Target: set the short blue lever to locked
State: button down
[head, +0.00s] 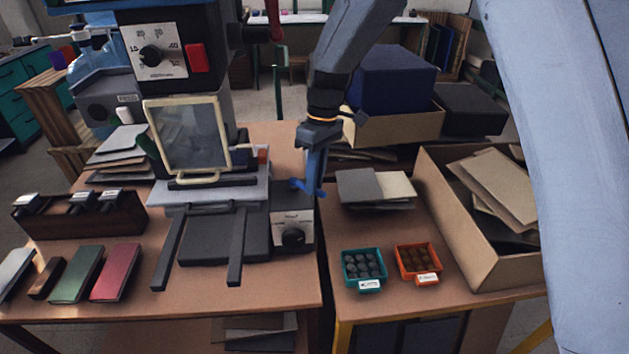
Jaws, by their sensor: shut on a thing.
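The short blue lever (297,184) shows as a small blue end beside the right side of the press, just above the small dial box. My gripper (314,188) reaches down from above with its blue fingers at the lever and is shut on it. The fingers and the lever are nearly the same blue, so the exact line between them is hard to see. The lever's pivot is hidden, and any locked or unlocked marking is too small to read.
The press has a framed clear guard (188,136) and a grey dial box (292,226). A red lever (272,20) stands higher up. Stacked covers (375,188), teal (347,281) and orange (402,273) trays and a cardboard box (478,268) lie to the right.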

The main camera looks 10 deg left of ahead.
jog(key=c, duration=1.7)
grip_release()
jog(key=shift+c, duration=0.2)
jog(key=shift+r, duration=0.1)
notch_tip(320, 180, up, 8)
jog(key=w+b, duration=0.1)
jog(key=shift+w+d+f+b, duration=0.25)
jog(key=shift+d+b, duration=0.05)
jog(key=shift+b, duration=0.1)
